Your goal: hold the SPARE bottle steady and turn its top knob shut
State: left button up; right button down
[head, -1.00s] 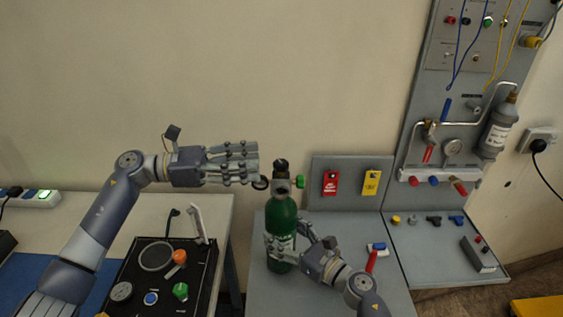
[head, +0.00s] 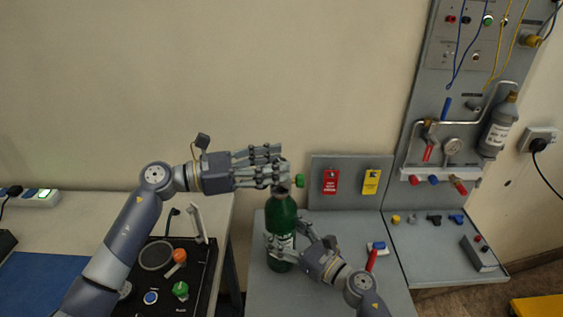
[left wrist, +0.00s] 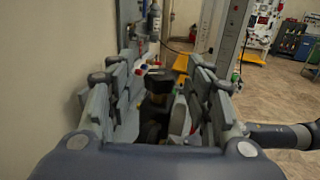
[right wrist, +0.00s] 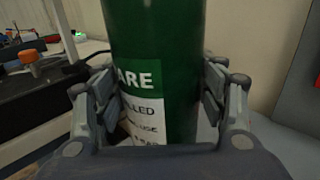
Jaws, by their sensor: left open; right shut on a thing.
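The SPARE bottle (head: 281,220) is green and stands upright on a grey table; its label (right wrist: 140,95) shows "ARE" in the right wrist view. My right gripper (head: 287,248) is shut around its lower body, fingers on both sides. My left gripper (head: 279,168) is open at the bottle's top, with its fingers covering most of the valve. In the left wrist view a dark top knob (left wrist: 158,82) shows between the open fingers; contact cannot be told. A green side knob (head: 301,181) sticks out right of the valve.
Red (head: 330,181) and yellow (head: 371,181) tags hang on a low panel behind. A red-handled item (head: 372,258) lies right of my right gripper. A black control box (head: 165,270) stands at left. A tall grey panel (head: 410,120) with pipes stands at right.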

pick_arm(q)
jog(key=shift+x, duration=1.05)
jog(key=c, duration=1.1)
jog(key=shift+w+f+m+g, duration=0.1)
jog(key=shift+m+g, duration=0.2)
jog(key=shift+g, duration=0.1)
jog(key=shift+m+g+h, duration=0.3)
jog(key=shift+m+g, duration=0.4)
jog(key=shift+g, duration=0.4)
jog(key=shift+m+g, duration=1.6)
jog(key=shift+g, duration=0.9)
jog(key=shift+a+f+m+g, duration=0.15)
jog(key=shift+m+g, duration=0.25)
jog(key=shift+g, duration=0.4)
